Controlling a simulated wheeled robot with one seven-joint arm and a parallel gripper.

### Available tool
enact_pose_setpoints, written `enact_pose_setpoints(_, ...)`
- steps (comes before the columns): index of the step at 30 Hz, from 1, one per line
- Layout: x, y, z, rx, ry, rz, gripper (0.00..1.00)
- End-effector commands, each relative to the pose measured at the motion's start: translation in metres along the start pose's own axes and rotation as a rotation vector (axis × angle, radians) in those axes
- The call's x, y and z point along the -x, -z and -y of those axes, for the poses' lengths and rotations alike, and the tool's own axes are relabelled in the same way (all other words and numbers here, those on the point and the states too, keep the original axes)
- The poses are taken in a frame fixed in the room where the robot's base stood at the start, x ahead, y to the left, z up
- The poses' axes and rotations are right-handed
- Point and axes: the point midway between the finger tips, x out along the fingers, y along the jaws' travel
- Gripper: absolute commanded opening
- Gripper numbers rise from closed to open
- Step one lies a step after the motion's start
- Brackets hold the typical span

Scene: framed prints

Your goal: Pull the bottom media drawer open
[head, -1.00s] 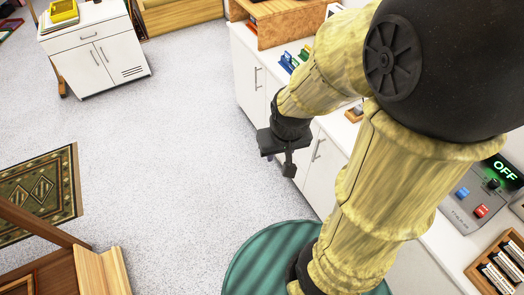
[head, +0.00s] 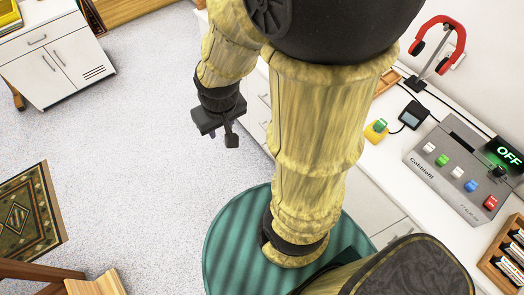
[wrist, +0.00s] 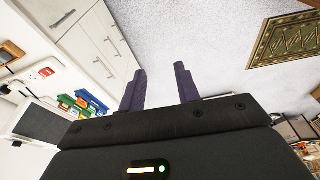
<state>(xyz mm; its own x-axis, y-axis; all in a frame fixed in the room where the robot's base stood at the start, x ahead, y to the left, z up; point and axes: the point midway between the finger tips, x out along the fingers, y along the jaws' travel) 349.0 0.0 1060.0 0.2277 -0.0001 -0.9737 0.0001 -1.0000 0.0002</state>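I cannot pick out a bottom media drawer for certain in either view. A white cabinet (head: 57,62) with one drawer above two doors stands at the upper left in the head view. White cabinet fronts with bar handles (wrist: 112,47) show at the upper left in the wrist view, beyond my left finger. My gripper (head: 230,138) hangs over the floor, left of the counter, in the head view. In the wrist view its two dark fingers (wrist: 160,88) are apart with nothing between them. It touches no handle. My arm hides part of the counter's front.
A white counter (head: 375,165) runs along the right. It carries a grey button console (head: 455,170) showing OFF, red headphones (head: 437,45) on a stand and a small yellow block (head: 376,131). A patterned rug (head: 30,215) and wooden furniture (head: 35,272) are at left. Speckled floor (head: 140,150) between is clear.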

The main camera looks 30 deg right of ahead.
Motion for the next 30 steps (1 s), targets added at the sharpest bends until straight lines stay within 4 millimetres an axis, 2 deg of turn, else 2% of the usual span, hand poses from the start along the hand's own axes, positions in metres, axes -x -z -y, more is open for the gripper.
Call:
enact_pose_setpoints(10,-0.002,0.001,0.0,-0.004,0.0,-0.002,0.32)
enact_pose_setpoints(14,-0.022,0.009,-0.001,-0.051,0.003,-0.019,0.32)
enact_pose_setpoints(17,-0.054,0.023,-0.001,-0.133,0.008,-0.051,0.32)
enact_pose_setpoints(20,-0.099,0.043,-0.006,-0.256,0.012,-0.101,0.32)
enact_pose_setpoints(24,-0.168,0.074,-0.017,-0.454,0.014,-0.185,0.32)
enact_pose_setpoints(30,-0.267,0.109,-0.042,-0.725,0.01,-0.316,0.32)
